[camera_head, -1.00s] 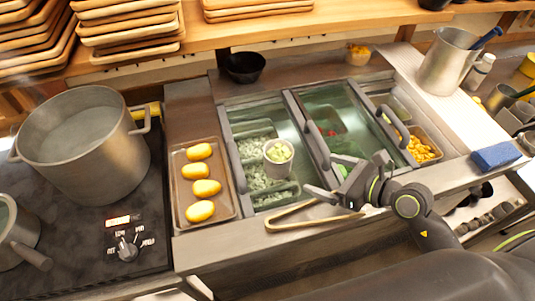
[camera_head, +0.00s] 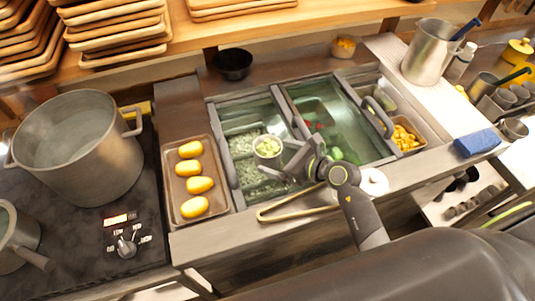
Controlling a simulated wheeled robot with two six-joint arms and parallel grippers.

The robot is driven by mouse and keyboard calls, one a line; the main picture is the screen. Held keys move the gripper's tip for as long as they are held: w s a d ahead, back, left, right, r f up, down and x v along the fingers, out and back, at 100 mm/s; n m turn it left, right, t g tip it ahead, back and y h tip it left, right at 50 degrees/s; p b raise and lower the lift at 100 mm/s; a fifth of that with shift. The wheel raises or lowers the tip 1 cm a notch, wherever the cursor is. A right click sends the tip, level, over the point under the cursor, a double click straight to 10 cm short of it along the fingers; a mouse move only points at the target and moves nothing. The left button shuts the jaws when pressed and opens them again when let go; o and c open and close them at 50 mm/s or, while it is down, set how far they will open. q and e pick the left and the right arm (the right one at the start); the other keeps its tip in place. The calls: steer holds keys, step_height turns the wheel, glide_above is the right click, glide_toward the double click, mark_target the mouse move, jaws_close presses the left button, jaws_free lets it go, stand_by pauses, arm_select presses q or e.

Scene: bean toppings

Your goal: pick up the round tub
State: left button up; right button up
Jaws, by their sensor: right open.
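The round tub (camera_head: 267,151), pale and filled with green pieces, stands upright in the left part of the sunken topping well, over trays of pale green food. My right gripper (camera_head: 277,160) is just to its right, with its fingers pointing left toward the tub. The jaws are open and hold nothing. One finger is near the tub's lower right side; whether it touches cannot be told. My left gripper is not in view.
Wooden tongs (camera_head: 295,212) lie on the front ledge, with a white round item (camera_head: 374,182) beside my right arm. A tray of yellow pieces (camera_head: 194,209) is left of the well. A large pot (camera_head: 80,155) stands on the stove. A black bowl (camera_head: 232,64) sits behind.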

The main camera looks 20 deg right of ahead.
mark_target(258, 150)
steer(key=shift+p+x, duration=0.75)
steer(key=shift+x, duration=1.7)
steer(key=shift+r, duration=0.1)
steer(key=c, duration=1)
steer(key=shift+c, duration=1.2)
steer(key=shift+r, duration=0.1)
